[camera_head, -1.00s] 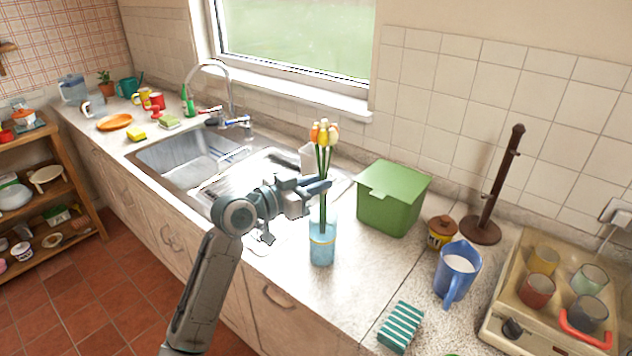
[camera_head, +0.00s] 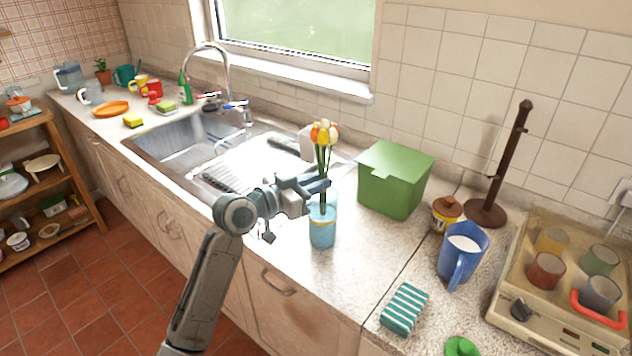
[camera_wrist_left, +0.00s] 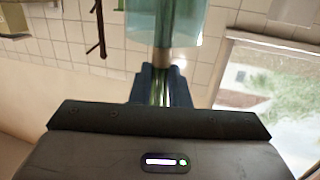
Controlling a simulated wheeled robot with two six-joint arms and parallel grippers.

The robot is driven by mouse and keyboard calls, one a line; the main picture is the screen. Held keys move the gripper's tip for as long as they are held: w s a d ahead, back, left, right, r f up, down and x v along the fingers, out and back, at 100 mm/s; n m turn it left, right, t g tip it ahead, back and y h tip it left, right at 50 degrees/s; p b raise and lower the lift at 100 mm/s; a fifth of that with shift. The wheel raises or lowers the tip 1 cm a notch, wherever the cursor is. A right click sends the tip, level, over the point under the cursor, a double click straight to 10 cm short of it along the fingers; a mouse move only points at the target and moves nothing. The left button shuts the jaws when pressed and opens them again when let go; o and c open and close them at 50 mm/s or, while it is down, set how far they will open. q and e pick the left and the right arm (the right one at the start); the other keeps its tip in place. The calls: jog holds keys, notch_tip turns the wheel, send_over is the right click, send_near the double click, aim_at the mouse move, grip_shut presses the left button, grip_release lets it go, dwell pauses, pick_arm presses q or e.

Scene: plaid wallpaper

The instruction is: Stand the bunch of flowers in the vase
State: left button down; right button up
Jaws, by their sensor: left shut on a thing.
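The bunch of orange, yellow and white flowers (camera_head: 324,134) is upright, with green stems. My left gripper (camera_head: 318,187) is shut on the stems, just above the vase's rim. The blue see-through vase (camera_head: 322,228) with a gold band stands upright on the counter. The lower stems reach down inside the vase; how deep they go is hard to tell. The left wrist view shows the stems (camera_wrist_left: 162,88) between the fingers and the pale blue vase (camera_wrist_left: 190,25) beyond them. My right gripper is not in view.
A green lidded box (camera_head: 393,183) stands right of the vase. A blue jug (camera_head: 462,254), a striped sponge (camera_head: 404,308) and a stove with cups (camera_head: 560,280) are farther right. The sink (camera_head: 185,140) lies to the left. The counter in front of the box is clear.

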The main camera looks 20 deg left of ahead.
pick_arm(q)
jog(key=c, duration=1.3)
grip_release()
jog(key=b+v, duration=0.3)
jog(key=v, duration=0.7)
jog(key=shift+s+a, duration=0.2)
jog(key=shift+s, duration=0.15)
